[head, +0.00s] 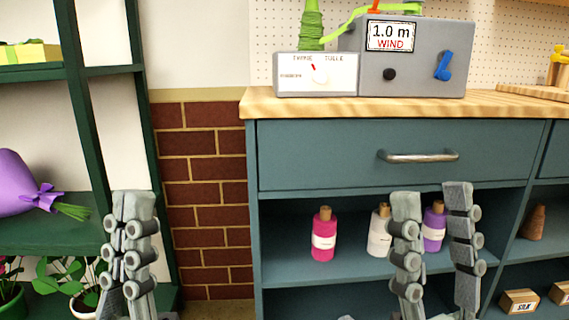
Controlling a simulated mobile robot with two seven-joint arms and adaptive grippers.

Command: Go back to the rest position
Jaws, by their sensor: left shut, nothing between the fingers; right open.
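My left gripper (133,207) is at the lower left, pointing up, with its fingers together and nothing between them.
A grey winding machine (415,60) with a blue lever stands on the wooden countertop (300,104). The shelf holds a pink bottle (323,236) and a purple bottle (433,228). The green rack (76,130) at left holds a purple bouquet (20,185) and potted plants.

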